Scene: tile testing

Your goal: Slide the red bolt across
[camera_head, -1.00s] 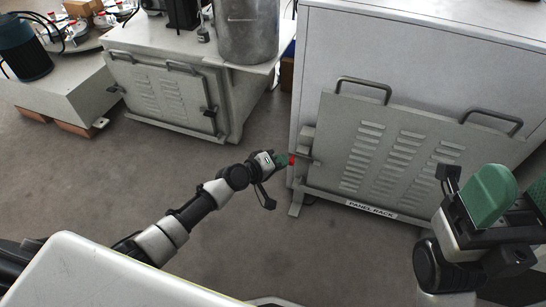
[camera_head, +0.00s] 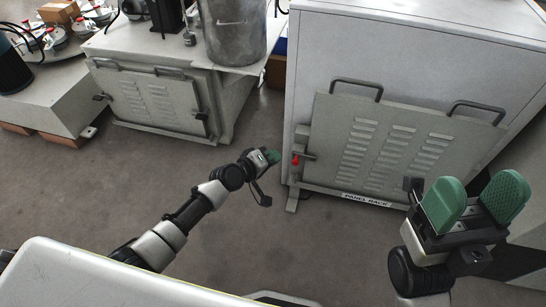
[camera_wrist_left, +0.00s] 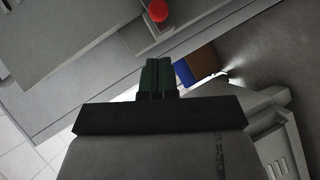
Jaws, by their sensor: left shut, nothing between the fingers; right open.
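The red bolt (camera_head: 295,160) sits at the left edge of the grey louvred panel (camera_head: 385,150) on the large cabinet. It also shows as a round red knob in the left wrist view (camera_wrist_left: 158,10), at the top. My left gripper (camera_head: 273,156) is shut and empty, a little to the left of the bolt and apart from it. In the left wrist view its green fingers (camera_wrist_left: 158,75) are together, pointing toward the cabinet below the knob. My right gripper (camera_head: 478,200) is open and empty, in front of the panel's right side.
A label reading PANEL RACK (camera_head: 367,200) is under the panel, which has two dark handles (camera_head: 357,85). A second grey cabinet (camera_head: 150,100) carrying a metal cylinder (camera_head: 233,30) stands at the back left. The floor (camera_head: 110,190) between is clear.

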